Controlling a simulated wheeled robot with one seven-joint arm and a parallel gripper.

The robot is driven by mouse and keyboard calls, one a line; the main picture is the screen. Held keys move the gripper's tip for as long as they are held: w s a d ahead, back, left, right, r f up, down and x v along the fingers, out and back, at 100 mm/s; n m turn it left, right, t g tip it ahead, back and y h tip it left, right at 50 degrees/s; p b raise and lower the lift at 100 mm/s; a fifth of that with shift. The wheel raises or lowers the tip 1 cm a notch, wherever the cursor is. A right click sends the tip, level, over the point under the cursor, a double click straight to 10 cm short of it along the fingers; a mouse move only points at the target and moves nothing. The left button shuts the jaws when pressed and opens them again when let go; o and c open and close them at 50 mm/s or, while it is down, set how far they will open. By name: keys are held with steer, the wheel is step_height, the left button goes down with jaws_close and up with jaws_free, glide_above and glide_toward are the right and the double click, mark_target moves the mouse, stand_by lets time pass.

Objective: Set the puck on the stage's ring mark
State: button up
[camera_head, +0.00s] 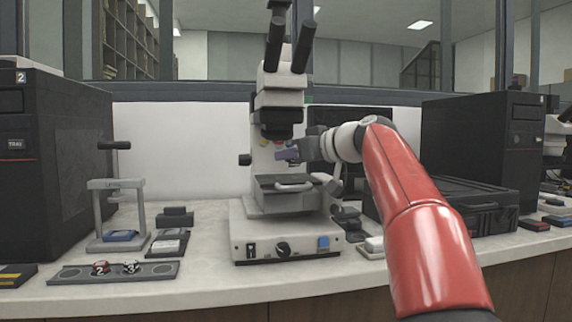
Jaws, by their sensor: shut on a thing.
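A microscope stands in the middle of the bench, and its dark stage (268,182) sits below the objectives. The ring mark on the stage cannot be made out from this low angle. My gripper (286,155) is between the objectives and the stage, reaching in from the right, a little above the stage surface. It is shut on the puck, which is too small and covered by the fingers to see clearly. Two other pucks, marked 2 (101,268) and 3 (131,267), sit in a grey tray (71,273) at the front left.
The microscope's objectives (277,132) hang close above my gripper. A grey press frame (97,213) with a blue pad stands at the left, near small dark boxes (170,242). A black case (470,205) lies behind my red arm. The bench front is clear between tray and microscope.

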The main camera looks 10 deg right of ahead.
mark_target(286, 178)
steer(key=shift+w+a+r, duration=0.1)
steer(key=shift+w+a, duration=0.2)
steer(key=shift+w, duration=0.05)
steer(key=shift+w+a+f+b, duration=0.15)
steer(key=shift+f+b, duration=0.1)
steer(key=shift+f, duration=0.7)
steer(key=shift+w+f+b, duration=0.15)
steer(key=shift+f+b, duration=0.05)
steer(key=shift+f, duration=0.7)
steer(key=shift+f, duration=0.2)
steer(key=o, duration=1)
steer(key=shift+o, duration=0.2)
steer(key=shift+r, duration=0.1)
steer(key=shift+r, duration=0.2)
steer(key=b+v, duration=0.2)
steer(key=v, duration=1)
